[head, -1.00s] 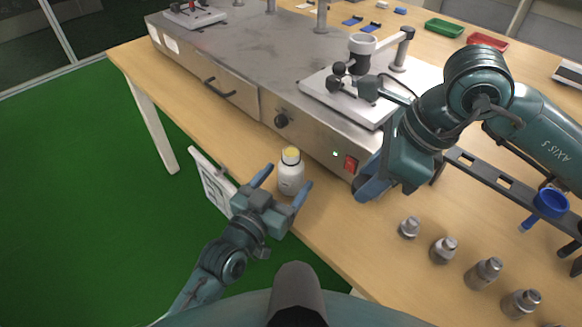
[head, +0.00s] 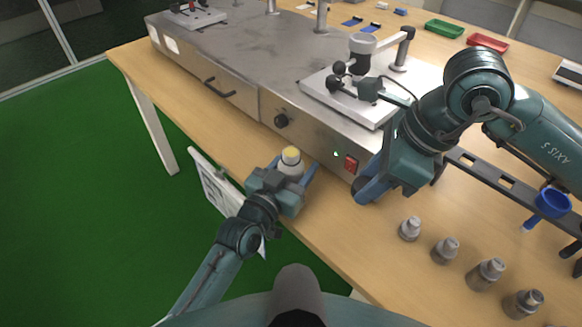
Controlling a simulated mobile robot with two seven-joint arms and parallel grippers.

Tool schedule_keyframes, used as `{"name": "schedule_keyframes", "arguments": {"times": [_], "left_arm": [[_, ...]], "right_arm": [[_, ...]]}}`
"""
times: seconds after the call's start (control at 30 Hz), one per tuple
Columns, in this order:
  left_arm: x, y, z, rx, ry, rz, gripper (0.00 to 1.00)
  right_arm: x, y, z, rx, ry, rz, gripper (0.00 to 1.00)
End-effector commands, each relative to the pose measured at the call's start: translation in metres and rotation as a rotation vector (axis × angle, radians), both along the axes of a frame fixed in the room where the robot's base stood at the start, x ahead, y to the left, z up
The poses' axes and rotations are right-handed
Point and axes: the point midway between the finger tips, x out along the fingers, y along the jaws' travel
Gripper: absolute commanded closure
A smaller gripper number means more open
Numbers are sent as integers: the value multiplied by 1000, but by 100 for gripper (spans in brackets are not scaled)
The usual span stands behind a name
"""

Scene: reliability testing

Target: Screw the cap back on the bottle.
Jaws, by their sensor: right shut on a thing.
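A small white bottle (head: 290,171) with a yellow top stands upright near the table's front edge, below the metal cabinet. My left gripper (head: 293,168) is low around the bottle, one blue finger on each side. It looks open, with a gap at the right finger; its body hides the bottle's lower part. My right gripper (head: 366,190) is to the right of the bottle, close to the cabinet front, apart from the bottle. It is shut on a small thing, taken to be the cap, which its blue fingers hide. No loose cap shows on the table.
The metal cabinet (head: 225,75) stands close behind the bottle, carrying a white-based instrument (head: 362,85). Several grey metal weights (head: 446,250) line the table at the right. A dark rail with a blue funnel (head: 551,203) lies beyond them. The front edge drops to green floor.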

Motion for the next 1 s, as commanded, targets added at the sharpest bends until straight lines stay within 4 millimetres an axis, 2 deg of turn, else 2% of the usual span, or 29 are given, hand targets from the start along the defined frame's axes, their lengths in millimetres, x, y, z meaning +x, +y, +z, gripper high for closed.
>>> {"name": "schedule_keyframes", "arguments": {"times": [0.03, 0.43, 0.77, 1.0], "left_arm": [[0, 0, 0, 0, 0, 0, 50], [0, 0, 1, -1, -2, 0, 82], [0, 0, 5, -1, -2, 0, 82], [0, 0, 31, 0, -2, 0, 82]], "right_arm": [[0, 0, 0, 0, 0, 0, 87], [0, 0, 0, 0, 0, 0, 87], [0, 0, 5, 0, 0, 0, 87], [0, 0, 31, 0, 0, 0, 87]]}}
